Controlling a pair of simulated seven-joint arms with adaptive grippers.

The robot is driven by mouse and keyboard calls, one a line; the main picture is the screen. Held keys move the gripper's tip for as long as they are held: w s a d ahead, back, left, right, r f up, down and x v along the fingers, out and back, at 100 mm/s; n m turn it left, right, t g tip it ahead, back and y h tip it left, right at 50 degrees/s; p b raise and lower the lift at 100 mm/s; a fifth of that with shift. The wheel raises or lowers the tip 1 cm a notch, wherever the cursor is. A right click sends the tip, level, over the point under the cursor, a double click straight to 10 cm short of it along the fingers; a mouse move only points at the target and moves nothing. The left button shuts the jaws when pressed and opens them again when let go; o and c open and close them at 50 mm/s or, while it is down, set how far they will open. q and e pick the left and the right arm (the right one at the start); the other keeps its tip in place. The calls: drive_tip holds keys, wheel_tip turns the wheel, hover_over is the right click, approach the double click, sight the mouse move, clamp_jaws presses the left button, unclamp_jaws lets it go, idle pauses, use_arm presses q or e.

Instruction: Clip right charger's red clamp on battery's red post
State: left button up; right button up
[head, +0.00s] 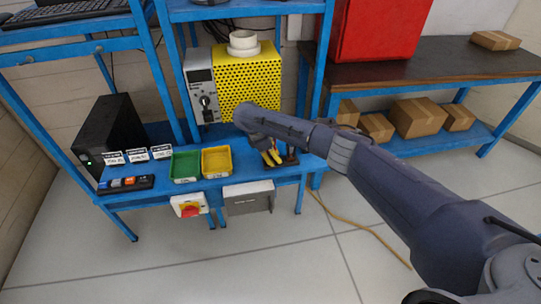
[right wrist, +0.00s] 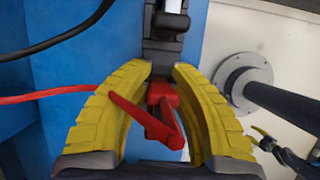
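My right gripper (head: 272,157) is low over the front right of the blue bench, its yellow fingers pointing down. In the right wrist view, its two ribbed yellow fingers (right wrist: 165,75) close around a red clamp (right wrist: 160,105), which fills the gap near the fingertips. A red cable (right wrist: 45,97) runs left from the clamp. A black bracket-like part (right wrist: 163,30) stands just beyond the fingertips; I cannot tell whether the clamp touches it. The clamp is hidden in the head view. I cannot clearly make out the battery or its red post.
A yellow perforated box (head: 245,80) and a grey instrument (head: 201,85) stand behind the gripper. A green tray (head: 185,166) and a yellow tray (head: 217,161) lie to its left. A grey flange with a dark rod (right wrist: 245,82) is close right in the wrist view.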

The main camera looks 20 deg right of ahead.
clamp_jaws()
drive_tip(key=shift+r, duration=0.1)
wheel_tip(320, 180, up, 20)
idle(0.7)
idle(0.4)
